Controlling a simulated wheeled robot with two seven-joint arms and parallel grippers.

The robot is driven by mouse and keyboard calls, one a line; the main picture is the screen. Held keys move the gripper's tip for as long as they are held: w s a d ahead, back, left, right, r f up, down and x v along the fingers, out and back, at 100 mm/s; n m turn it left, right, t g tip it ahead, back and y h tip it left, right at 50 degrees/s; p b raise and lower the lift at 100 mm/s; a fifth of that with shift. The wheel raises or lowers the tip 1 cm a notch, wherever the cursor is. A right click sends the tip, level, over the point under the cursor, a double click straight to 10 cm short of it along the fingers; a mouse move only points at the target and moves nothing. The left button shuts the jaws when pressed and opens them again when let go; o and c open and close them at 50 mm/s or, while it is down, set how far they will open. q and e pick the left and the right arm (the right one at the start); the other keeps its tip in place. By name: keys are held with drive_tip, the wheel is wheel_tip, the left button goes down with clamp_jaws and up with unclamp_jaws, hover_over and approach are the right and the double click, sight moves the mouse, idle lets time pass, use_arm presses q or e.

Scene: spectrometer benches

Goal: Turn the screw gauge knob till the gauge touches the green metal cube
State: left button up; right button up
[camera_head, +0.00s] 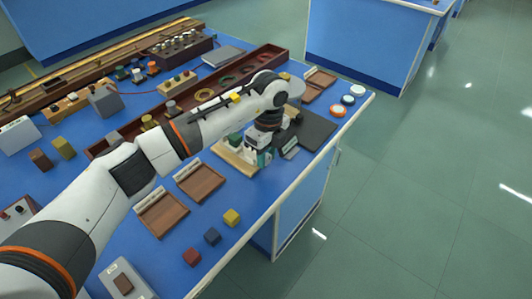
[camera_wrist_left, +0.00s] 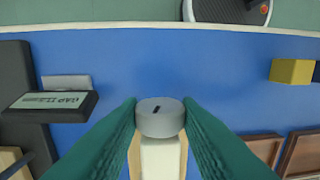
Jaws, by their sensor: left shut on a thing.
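My left gripper (camera_head: 264,156) reaches over the blue bench. In the left wrist view its green fingers (camera_wrist_left: 160,125) are shut on a pale grey round knob (camera_wrist_left: 160,117) with a dark mark on its face. A pale block and light wooden sides show just below the knob. In the head view the gauge's wooden base (camera_head: 230,158) shows partly under my wrist. A small green block (camera_head: 235,139) shows beside my wrist, partly covered. The gap between gauge and cube is hidden. My right gripper is not in view.
A tilted "GAP" readout (camera_wrist_left: 50,104) stands left of the knob in the wrist view; its digits are unreadable. Yellow (camera_head: 231,217), blue (camera_head: 212,236) and red (camera_head: 192,256) cubes lie near the front edge. Brown trays (camera_head: 200,182) and a dark mat (camera_head: 312,130) lie nearby.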

sight(268, 154)
use_arm(q)
drive_tip(key=o, duration=1)
drive_tip(key=shift+c, duration=0.2)
wheel_tip(268, 154, up, 12)
drive_tip(key=b, duration=0.1)
drive_tip(key=shift+w+d+b, duration=0.2)
drive_tip(key=shift+w+b, duration=0.05)
drive_tip(key=shift+b, duration=0.05)
